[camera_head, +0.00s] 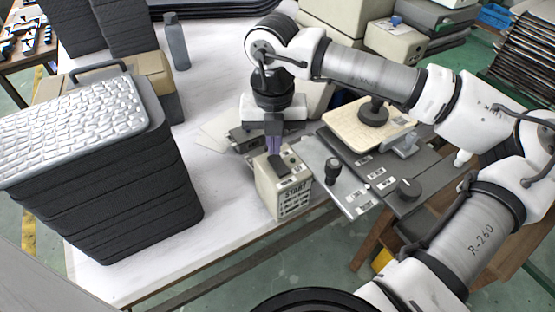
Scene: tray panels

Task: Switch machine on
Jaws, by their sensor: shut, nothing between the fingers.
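A beige control box (268,192) marked START stands at the table's front edge. On its top is a dark switch or button (281,163) beside small labelled plates. My gripper (274,150) points down just above the back of this box and is shut and empty. I cannot tell whether its tips touch the switch. The box joins a machine with a grey metal plate (332,192) on its right, carrying a black knob lever (333,168) and a dark round knob (408,188).
A tall stack of black trays (130,190) topped by a silvery panel (75,125) stands on the left. A grey bottle (176,42) stands behind it. A beige panel (350,128) lies under a dark round press. The white table (225,215) between stack and box is clear.

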